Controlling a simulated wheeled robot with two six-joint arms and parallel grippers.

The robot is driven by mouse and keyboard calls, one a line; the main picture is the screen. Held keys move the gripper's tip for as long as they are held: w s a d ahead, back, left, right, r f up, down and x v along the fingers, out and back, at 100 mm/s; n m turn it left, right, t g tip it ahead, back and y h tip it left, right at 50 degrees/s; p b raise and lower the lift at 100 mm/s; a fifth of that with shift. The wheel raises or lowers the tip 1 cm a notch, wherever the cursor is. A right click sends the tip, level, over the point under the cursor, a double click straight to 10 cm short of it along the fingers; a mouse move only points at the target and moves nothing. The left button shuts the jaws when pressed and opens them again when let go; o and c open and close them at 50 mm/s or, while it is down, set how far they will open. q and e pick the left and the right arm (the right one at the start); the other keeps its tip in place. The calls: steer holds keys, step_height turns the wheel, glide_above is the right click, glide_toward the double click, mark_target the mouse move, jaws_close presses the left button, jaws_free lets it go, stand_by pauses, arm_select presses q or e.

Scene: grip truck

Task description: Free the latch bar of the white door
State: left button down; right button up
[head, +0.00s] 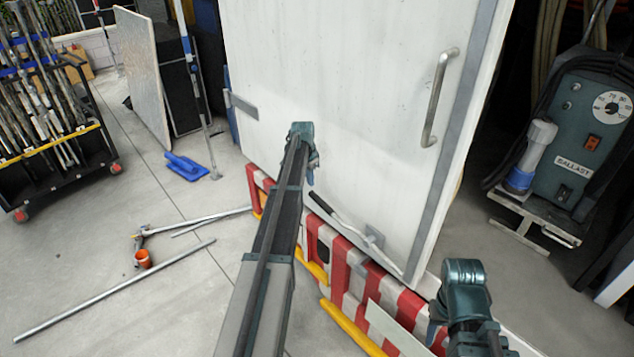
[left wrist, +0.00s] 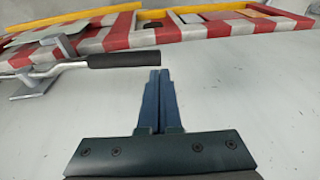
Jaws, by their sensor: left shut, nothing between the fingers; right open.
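The white door (head: 320,60) stands upright in the head view. Its latch bar (head: 345,224) is a thin metal rod with a black grip, low on the door by a grey bracket (head: 374,240). In the left wrist view the bar's black grip (left wrist: 124,60) lies level, beside a bracket (left wrist: 40,82). My left gripper (head: 311,176) is in front of the door, just above the grip. Its closed, empty fingers (left wrist: 159,74) point at the grip's end, and I cannot tell whether they touch. My right gripper (head: 433,333) is open, low at the right, partly hidden by its wrist.
A red-and-white barrier (head: 355,290) with yellow feet stands along the door's bottom. A long handle (head: 440,95) is on the door's right side. A ballast unit (head: 572,130) stands right.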

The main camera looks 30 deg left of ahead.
mark_target(308, 192)
arm_select(q)
steer(key=f, duration=0.1)
steer(key=f+b, duration=0.1)
steer(key=a+f+b, duration=0.1)
steer(key=shift+w+a+f, duration=0.1)
steer(key=shift+w+f, duration=0.15)
steer(key=shift+s+f+b, duration=0.1)
steer(key=shift+s+b, duration=0.3)
steer(key=shift+b, duration=0.35)
arm_select(e)
steer(key=shift+s+d+f, duration=0.1)
steer(key=shift+s+f, duration=0.1)
steer(key=shift+f, duration=0.85)
steer(key=shift+s+d+f, duration=0.1)
steer(key=shift+s+f, duration=0.05)
steer(key=shift+f, duration=0.9)
arm_select(q)
steer(key=shift+s, duration=0.1)
arm_select(e)
steer(key=shift+r, duration=0.1)
